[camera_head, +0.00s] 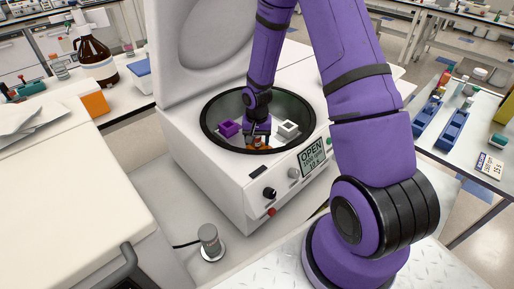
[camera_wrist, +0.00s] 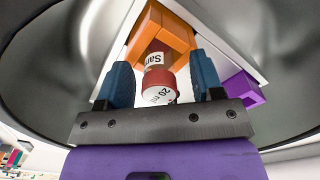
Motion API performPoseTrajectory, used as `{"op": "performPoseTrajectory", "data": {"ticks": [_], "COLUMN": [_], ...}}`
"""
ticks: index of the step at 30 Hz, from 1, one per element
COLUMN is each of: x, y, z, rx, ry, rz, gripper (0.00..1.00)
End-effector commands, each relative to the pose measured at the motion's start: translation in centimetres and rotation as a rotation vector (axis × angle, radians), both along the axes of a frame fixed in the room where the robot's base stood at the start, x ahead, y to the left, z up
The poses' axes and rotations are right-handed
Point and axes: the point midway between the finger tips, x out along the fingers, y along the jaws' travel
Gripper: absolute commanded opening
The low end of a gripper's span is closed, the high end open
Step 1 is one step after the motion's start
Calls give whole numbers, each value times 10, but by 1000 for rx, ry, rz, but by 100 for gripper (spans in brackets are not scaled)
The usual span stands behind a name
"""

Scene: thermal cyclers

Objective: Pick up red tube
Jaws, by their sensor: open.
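The red tube (camera_wrist: 159,82) has a white label and a white top with print on it. It sits at an orange holder (camera_wrist: 165,35) inside the round bowl of a white centrifuge (camera_head: 228,182). My gripper (camera_wrist: 163,85) is open, with one blue finger on each side of the tube. In the head view my gripper (camera_head: 258,138) is down in the bowl over the orange holder (camera_head: 259,144), and the tube is too small to make out there.
The bowl also holds a purple holder (camera_head: 228,128) and a white holder (camera_head: 288,129). The bowl's dark rim (camera_head: 205,120) surrounds my gripper closely. The raised lid (camera_head: 195,45) stands behind it. The centrifuge display (camera_head: 313,157) reads OPEN.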

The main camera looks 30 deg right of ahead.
Motion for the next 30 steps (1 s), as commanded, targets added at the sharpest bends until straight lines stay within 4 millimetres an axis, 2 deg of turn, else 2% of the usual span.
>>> {"op": "performPoseTrajectory", "data": {"ticks": [9, 11, 16, 17, 26, 30], "x": [0, 0, 0, 0, 0, 0], "y": [0, 0, 0, 0, 0, 0], "z": [-6, -5, -5, -5, -4, 3], "rx": [-1, -1, -1, 0, 0, 0], "ry": [1, 1, 1, 0, 0, -2], "rz": [1, 0, 0, 0, 0, -1], "gripper": [61, 49, 10, 8, 8, 8]}}
